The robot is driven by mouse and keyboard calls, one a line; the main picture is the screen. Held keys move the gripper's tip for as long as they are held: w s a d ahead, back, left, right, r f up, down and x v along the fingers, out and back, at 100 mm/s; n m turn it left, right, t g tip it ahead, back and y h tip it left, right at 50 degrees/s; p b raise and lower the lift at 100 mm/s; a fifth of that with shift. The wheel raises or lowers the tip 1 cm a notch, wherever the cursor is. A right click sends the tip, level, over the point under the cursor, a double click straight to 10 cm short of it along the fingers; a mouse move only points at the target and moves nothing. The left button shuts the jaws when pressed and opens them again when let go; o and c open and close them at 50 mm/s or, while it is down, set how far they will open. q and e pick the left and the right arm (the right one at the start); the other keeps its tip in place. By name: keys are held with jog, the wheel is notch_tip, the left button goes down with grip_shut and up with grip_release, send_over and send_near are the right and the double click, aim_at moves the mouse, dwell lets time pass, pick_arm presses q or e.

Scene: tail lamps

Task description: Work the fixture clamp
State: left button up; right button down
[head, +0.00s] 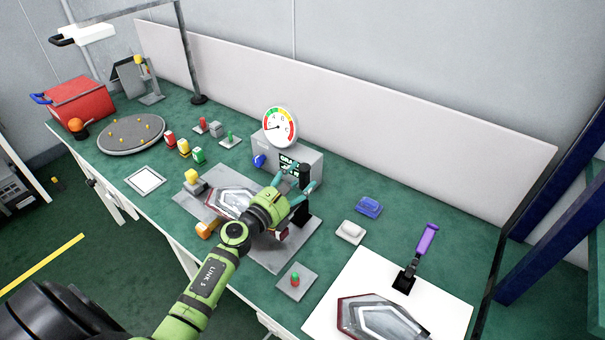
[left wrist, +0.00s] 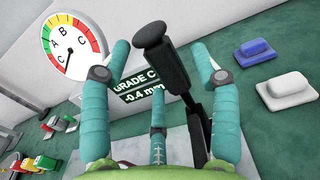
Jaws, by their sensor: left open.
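The fixture clamp is black, with its base (head: 300,216) at the right part of the grey fixture plate (head: 272,255). Its handle stands up and its rounded black knob (left wrist: 152,38) shows in the left wrist view. My left gripper (head: 301,182) is open around the handle, with teal fingers on either side. In the left wrist view the handle passes between the fingers of the gripper (left wrist: 165,55); I cannot tell if they touch it. A tail lamp (head: 231,203) lies on the plate, partly hidden by my arm. My right gripper is not in view.
A gauge box (head: 262,153) with a dial (head: 280,127) stands close behind the clamp; its display reads GRADE C, -0.4 mm. Blue (head: 368,207) and white (head: 351,231) blocks lie to the right. A purple-handled tool (head: 426,243) stands near another lamp (head: 378,318) on a white board.

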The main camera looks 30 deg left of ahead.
pick_arm(q)
jog(key=shift+w+d+f, duration=0.1)
jog(key=shift+w, duration=1.05)
jog(key=shift+w+d, duration=0.1)
jog(key=shift+w, duration=0.05)
grip_shut()
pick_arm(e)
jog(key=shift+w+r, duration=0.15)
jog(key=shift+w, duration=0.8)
